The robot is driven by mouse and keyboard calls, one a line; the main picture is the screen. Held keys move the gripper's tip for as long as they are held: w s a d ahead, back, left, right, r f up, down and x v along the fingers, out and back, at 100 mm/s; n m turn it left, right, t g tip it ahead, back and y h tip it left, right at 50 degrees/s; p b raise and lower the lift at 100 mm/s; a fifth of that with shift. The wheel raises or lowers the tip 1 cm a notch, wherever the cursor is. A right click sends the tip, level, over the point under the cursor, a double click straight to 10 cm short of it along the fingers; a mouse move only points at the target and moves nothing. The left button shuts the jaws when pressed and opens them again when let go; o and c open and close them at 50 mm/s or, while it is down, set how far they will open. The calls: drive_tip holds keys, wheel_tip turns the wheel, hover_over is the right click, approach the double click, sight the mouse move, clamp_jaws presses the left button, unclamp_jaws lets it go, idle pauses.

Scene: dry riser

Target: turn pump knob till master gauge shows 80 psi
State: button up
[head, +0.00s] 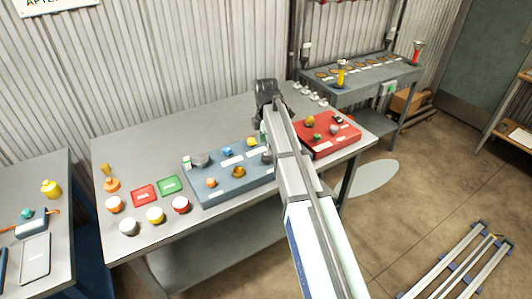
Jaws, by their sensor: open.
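A red box (343,147) with several small knobs, dark and light parts and white labels sits on the right part of the grey workbench. A blue-grey panel (215,190) with several coloured knobs and round parts sits left of it. I cannot tell which knob is the pump knob or which part is the master gauge; labels and any reading are too small. My arm reaches over the bench between the two, covering the panel's right end. My gripper (268,90) is at its dark far end, above the back of the bench; its fingers are not clear and nothing shows held.
Red (144,196) and green (169,186) plates and several coloured caps lie at the bench's left. A side table (60,165) stands further left. A second bench (375,76) stands behind right. A metal frame (460,262) lies on the floor.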

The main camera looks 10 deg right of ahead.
sight(266, 156)
drive_tip(key=shift+f+p, duration=0.45)
drive_tip(key=shift+f, duration=2.25)
drive_tip(key=c, duration=1.1)
